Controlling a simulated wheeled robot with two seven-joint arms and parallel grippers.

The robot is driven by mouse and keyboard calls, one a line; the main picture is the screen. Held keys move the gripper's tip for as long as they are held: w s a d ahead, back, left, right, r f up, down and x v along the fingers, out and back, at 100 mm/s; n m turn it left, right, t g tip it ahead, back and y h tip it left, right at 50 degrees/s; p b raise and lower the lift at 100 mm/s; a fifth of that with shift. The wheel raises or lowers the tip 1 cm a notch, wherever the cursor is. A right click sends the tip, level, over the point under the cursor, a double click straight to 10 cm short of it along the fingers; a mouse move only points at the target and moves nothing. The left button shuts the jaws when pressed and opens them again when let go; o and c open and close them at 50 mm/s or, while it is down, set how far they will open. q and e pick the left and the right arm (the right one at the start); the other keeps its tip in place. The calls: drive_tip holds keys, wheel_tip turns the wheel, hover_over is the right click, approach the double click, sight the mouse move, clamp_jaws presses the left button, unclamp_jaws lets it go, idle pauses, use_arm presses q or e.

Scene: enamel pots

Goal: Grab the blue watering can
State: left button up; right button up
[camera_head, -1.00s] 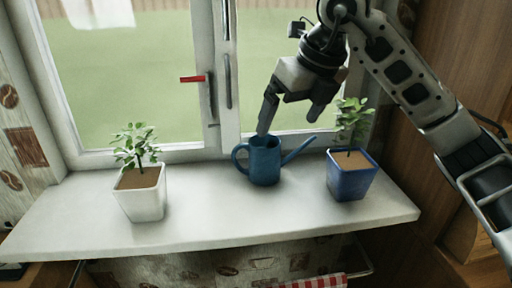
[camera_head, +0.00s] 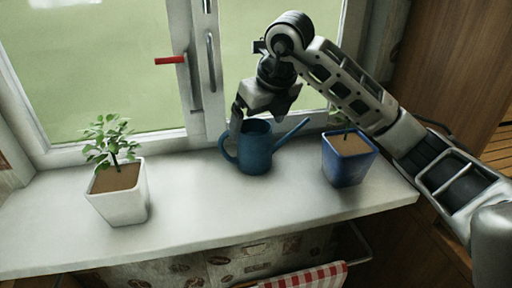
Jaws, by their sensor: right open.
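The blue watering can (camera_head: 255,152) stands upright on the white windowsill, with its handle to the left and its spout rising to the right. My right gripper (camera_head: 262,118) is open above the can. Its left finger reaches down at the can's left side, by the handle, and its other finger is above the spout side. I cannot tell whether the fingers touch the can. My left gripper does not show.
A white pot (camera_head: 121,194) with a plant stands on the left of the windowsill (camera_head: 205,215). A blue pot (camera_head: 348,160) with a plant stands right of the can, under my right arm. The window is close behind. A red-checked towel (camera_head: 308,278) hangs below the sill.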

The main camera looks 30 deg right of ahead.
sight(255, 132)
drive_tip(key=x, duration=0.5)
drive_tip(key=shift+d+p, duration=0.1)
drive_tip(key=shift+p, duration=0.3)
drive_tip(key=c, duration=1.4)
drive_tip(key=shift+r, duration=0.15)
drive_tip(key=shift+r, duration=0.2)
